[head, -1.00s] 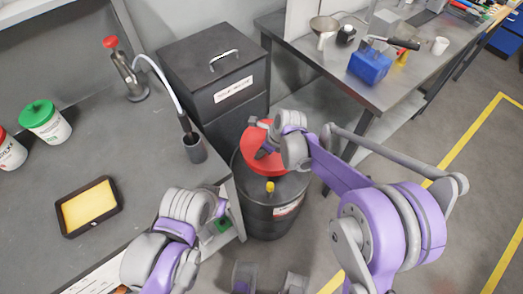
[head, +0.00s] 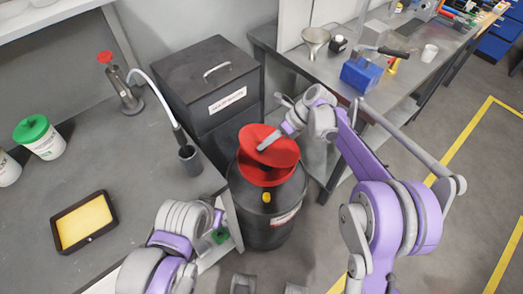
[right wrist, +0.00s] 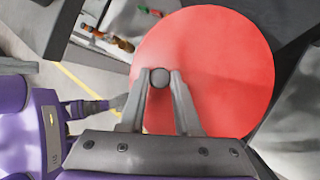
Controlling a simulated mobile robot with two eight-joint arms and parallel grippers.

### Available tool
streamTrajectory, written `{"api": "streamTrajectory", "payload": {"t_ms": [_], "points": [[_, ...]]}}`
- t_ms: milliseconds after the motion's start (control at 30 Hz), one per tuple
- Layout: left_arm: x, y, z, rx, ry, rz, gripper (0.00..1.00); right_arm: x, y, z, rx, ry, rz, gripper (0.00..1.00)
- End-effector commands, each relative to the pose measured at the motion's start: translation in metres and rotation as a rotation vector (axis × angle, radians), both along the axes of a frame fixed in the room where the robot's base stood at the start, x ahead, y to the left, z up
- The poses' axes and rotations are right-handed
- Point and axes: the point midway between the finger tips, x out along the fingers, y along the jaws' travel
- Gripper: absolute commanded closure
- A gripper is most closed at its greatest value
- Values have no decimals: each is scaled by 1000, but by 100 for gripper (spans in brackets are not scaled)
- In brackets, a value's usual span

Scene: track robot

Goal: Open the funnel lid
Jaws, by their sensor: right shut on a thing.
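The red funnel (head: 262,177) sits on top of a black drum (head: 262,228). Its round red lid (head: 283,154) is tilted up, with the funnel's bowl showing below its near edge. My right gripper (head: 268,143) is at the lid's upper face. In the right wrist view, the right gripper (right wrist: 158,90) is shut on a round grey knob (right wrist: 159,77) in front of the red lid (right wrist: 220,65). My left arm is at the lower left of the head view, and its fingers are hidden.
A yellow cap (head: 266,197) is on the drum's top. A black waste bin (head: 205,85) stands behind the drum. The left bench holds a cup (head: 190,158) with a hose and a yellow tray (head: 84,222). Another bench (head: 435,68) is at the right.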

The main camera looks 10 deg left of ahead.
Motion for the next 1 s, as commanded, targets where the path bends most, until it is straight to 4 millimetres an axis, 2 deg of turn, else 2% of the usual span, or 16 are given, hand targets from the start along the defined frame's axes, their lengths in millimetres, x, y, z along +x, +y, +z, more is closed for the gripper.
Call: {"api": "streamTrajectory", "payload": {"t_ms": [300, 833, 867, 1000], "points": [[0, 0, -2, 0, 1, 0, 100, 16, -12, 18, 83, 108, -2, 100], [0, 0, -2, 0, 1, 0, 100, 18, -14, 22, 100, 131, 0, 100], [0, 0, -2, 0, 1, 0, 100, 18, -14, 22, 100, 131, 0, 66], [0, 0, -2, 0, 1, 0, 100, 18, -14, 21, 100, 130, 0, 41]]}}
